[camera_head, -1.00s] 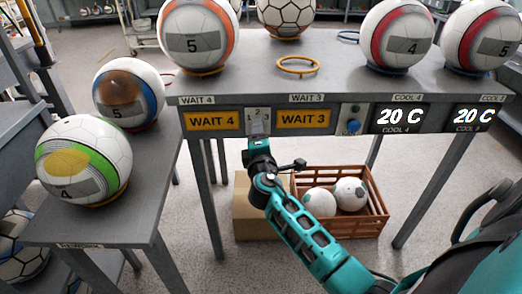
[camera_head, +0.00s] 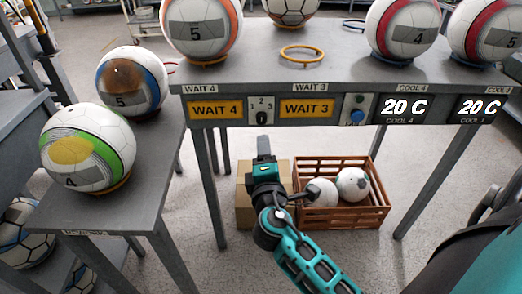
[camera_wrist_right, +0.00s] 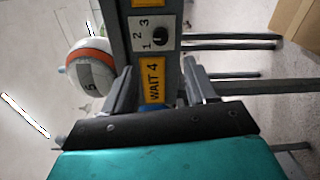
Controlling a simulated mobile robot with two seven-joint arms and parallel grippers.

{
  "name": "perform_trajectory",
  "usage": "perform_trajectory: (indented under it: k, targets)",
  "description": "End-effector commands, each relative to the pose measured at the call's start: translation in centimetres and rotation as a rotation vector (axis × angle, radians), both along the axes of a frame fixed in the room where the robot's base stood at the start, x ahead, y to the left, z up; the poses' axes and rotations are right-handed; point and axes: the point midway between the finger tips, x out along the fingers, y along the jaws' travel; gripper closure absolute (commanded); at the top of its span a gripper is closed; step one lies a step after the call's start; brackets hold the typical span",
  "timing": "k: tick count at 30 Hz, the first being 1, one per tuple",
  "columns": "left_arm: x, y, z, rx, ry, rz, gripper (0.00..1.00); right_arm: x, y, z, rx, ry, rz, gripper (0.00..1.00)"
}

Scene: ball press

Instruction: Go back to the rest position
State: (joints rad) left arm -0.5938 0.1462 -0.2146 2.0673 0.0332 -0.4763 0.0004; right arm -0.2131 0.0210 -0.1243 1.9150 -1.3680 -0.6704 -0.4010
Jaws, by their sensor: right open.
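My right arm comes up from the bottom in the head view. Its gripper (camera_head: 264,150) is below the front panel of the grey table and apart from it. In the right wrist view the two fingers of this gripper (camera_wrist_right: 160,95) stand apart with nothing between them. Beyond them are the WAIT 4 sign (camera_wrist_right: 154,80) and the selector switch (camera_wrist_right: 152,34). The switch, marked 1, 2, 3, also shows in the head view (camera_head: 262,110), with its dark knob uncovered. My left gripper is not in view.
The grey table (camera_head: 335,75) carries several balls on rings and one empty orange ring (camera_head: 301,53). A side shelf (camera_head: 105,210) holds a green-striped ball (camera_head: 88,148) and a blue one (camera_head: 131,82). A brown crate (camera_head: 345,217) with two balls stands under the table.

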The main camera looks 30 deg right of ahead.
Motion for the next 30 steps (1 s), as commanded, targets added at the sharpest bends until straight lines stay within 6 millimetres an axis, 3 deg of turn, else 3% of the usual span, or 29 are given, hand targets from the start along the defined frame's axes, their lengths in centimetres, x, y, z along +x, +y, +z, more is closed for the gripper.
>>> perform_trajectory:
  k: [11,16,21,30]
  targets:
    - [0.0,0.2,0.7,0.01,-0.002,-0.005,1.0,-0.5,0.4,-0.9,0.082,0.019,0.03,0.43]
    - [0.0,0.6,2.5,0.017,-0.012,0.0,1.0,-2.8,2.6,-4.3,0.419,0.077,0.112,0.43]
    - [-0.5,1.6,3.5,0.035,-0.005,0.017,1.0,-6.9,6.0,-7.3,0.875,0.135,0.148,0.43]
    - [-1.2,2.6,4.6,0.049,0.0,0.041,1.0,-13.4,10.4,-8.6,1.52,0.16,0.057,0.43]
